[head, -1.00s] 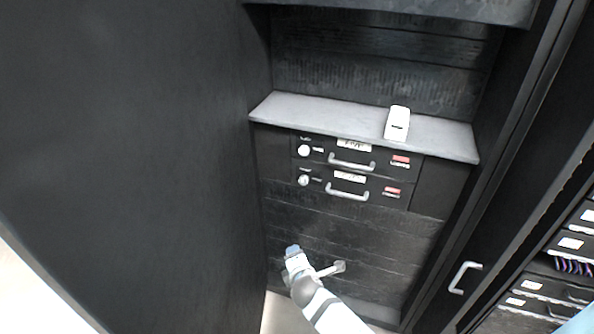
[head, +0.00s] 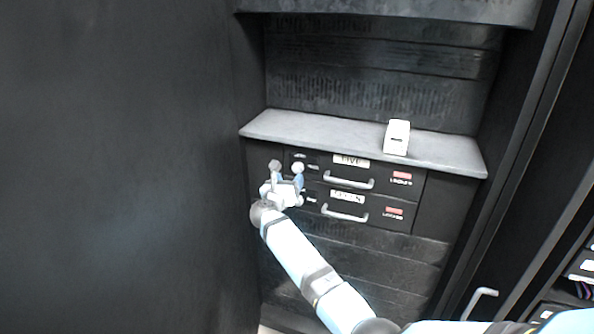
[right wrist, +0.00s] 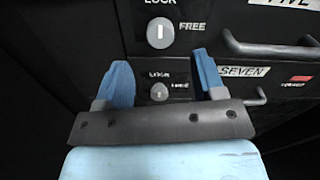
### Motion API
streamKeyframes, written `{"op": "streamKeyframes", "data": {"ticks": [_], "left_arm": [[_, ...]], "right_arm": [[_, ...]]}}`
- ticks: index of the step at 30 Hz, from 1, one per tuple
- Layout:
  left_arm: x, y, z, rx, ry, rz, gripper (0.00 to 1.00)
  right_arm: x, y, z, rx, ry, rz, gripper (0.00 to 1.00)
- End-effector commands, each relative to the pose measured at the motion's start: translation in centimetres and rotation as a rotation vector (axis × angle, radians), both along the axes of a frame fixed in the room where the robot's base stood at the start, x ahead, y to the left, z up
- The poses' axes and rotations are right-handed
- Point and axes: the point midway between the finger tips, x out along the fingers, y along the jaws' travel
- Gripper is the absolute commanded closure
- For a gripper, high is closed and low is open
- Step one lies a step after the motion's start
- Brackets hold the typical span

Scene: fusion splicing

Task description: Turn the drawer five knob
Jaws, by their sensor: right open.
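The drawer five knob (head: 298,167) is a round pale dial at the left of the upper drawer, labelled FIVE. In the right wrist view this knob (right wrist: 160,34) has an upright slot, with LOCK printed above and FREE to its right. My right gripper (head: 286,172) is open and empty in front of the drawers' left side. In the wrist view its blue fingertips (right wrist: 162,65) are apart, below the five knob; the drawer seven knob (right wrist: 159,91) shows between the fingers. In the head view the gripper hides the seven knob. My left gripper is not in view.
Drawer handles (head: 348,181) and red LOCKED labels (head: 401,178) lie to the right of the knobs. A grey shelf (head: 300,128) juts out above, bearing a white box (head: 397,137). A tall dark panel (head: 120,160) stands close on the left.

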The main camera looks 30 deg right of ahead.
Motion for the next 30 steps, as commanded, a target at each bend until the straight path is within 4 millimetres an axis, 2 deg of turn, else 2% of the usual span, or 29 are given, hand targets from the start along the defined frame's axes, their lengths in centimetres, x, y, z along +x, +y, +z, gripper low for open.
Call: {"op": "streamKeyframes", "data": {"ticks": [3,10,15,24,30], "left_arm": [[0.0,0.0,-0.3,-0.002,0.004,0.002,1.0],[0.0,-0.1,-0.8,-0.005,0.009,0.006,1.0],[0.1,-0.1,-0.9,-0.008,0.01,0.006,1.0],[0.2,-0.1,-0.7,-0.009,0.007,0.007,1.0],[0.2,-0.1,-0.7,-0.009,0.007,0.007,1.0]], "right_arm": [[1.8,-2.1,0.0,0.0,0.0,-0.002,0.37],[4.2,-4.7,-0.1,0.001,-0.001,-0.001,0.37],[4.9,-5.6,-0.1,0.002,0.0,0.001,0.37],[5.1,-5.7,-0.1,0.002,-0.001,0.001,0.37],[5.0,-5.7,-0.1,0.002,-0.001,0.001,0.83]]}}
